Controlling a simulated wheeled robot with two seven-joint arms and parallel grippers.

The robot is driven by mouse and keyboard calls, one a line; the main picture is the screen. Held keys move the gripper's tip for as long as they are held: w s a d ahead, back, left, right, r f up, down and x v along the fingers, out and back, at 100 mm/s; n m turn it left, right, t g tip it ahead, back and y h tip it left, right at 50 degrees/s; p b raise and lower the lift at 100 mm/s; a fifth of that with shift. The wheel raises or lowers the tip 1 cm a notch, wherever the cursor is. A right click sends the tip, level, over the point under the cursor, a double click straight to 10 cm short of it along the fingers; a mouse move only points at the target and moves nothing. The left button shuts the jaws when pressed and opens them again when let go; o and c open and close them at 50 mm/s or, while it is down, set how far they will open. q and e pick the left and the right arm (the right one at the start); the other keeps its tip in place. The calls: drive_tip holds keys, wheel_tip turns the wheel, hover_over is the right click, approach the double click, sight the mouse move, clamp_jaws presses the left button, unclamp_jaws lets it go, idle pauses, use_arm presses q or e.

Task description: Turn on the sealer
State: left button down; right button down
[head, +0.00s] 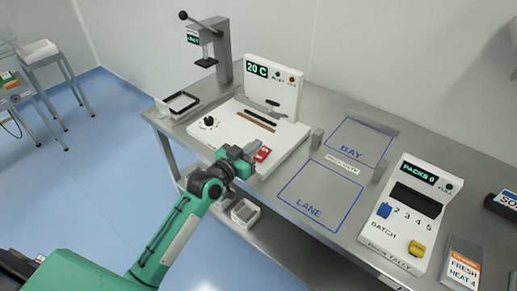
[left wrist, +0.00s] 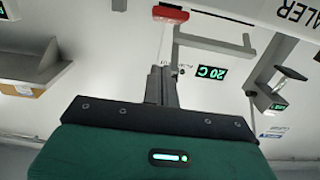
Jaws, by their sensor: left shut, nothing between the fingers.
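The sealer (head: 225,132) is a white machine on the metal bench, with a knob (head: 208,122) at its left and a raised back panel. Its green display (head: 257,69) reads 20 C; the display also shows upside down in the left wrist view (left wrist: 212,73). A red switch (head: 263,154) sits at the sealer's front right corner. My left gripper (head: 246,153) is shut and empty, close beside the red switch. In the left wrist view the red switch (left wrist: 170,14) is just beyond the fingertips; I cannot tell if they touch. My right gripper is not in view.
A grey press (head: 222,55) and a black-rimmed tray (head: 178,103) stand left of the sealer. Blue-outlined BAY (head: 358,143) and LANE (head: 320,195) areas lie empty to the right. A white pack tally box (head: 405,245) stands further right. A small bin (head: 246,212) is below the bench top.

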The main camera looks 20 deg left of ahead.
sight(258, 156)
use_arm(q)
drive_tip(key=shift+x, duration=0.95)
wheel_tip(258, 156, down, 3)
drive_tip(key=shift+w+d+r, duration=0.1)
drive_tip(key=shift+w+f, duration=0.1)
drive_tip(key=shift+f, duration=0.5)
